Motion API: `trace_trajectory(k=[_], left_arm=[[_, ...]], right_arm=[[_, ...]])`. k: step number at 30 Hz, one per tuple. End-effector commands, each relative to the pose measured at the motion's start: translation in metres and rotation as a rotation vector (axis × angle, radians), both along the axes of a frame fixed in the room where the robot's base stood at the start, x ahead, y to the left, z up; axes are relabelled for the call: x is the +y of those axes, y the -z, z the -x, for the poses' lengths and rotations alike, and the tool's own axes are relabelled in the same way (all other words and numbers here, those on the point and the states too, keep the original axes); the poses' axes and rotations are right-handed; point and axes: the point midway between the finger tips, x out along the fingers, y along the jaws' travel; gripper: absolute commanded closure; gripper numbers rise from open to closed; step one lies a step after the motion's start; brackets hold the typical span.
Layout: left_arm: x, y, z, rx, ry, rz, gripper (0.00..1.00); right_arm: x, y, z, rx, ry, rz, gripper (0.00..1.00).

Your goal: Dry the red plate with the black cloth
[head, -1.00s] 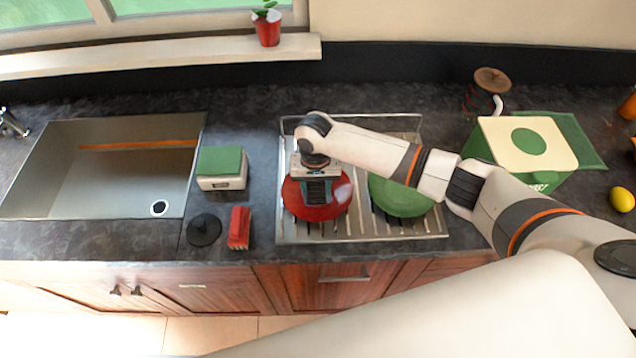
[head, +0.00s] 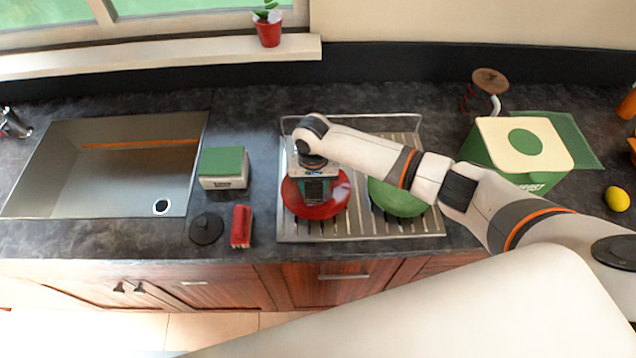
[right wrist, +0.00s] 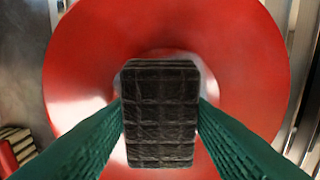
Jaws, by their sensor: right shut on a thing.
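The red plate (head: 330,208) lies on the metal drying rack, left of a green plate (head: 397,196). My right gripper (head: 316,190) is over the red plate, pointing down. In the right wrist view its green fingers are closed on the folded black cloth (right wrist: 160,115). The cloth is over the middle of the red plate (right wrist: 75,75); I cannot tell for sure whether it touches. Pale shiny patches show on the plate around it. In the head view the gripper mostly hides the cloth. My left gripper is not in view.
The rack (head: 290,228) stands right of the sink (head: 60,190). A green-topped box (head: 223,168), a black round lid (head: 206,229) and a red brush (head: 241,226) stand between them. A green and cream box (head: 520,145) and a lemon (head: 617,199) are to the right.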

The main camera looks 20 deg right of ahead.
Motion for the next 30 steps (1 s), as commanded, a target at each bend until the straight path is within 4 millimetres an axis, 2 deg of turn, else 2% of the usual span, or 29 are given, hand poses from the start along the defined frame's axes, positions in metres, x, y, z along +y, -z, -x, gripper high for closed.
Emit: trace_trajectory(k=[4,15,30], left_arm=[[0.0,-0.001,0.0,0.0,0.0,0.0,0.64],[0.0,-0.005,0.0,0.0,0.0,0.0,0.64],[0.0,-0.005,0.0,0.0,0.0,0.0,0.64]], right_arm=[[0.001,0.001,0.001,0.002,-0.001,-0.002,0.73],[-0.014,-0.001,0.005,0.002,-0.001,0.0,0.73],[0.001,0.0,0.0,0.001,0.0,0.0,0.73]])
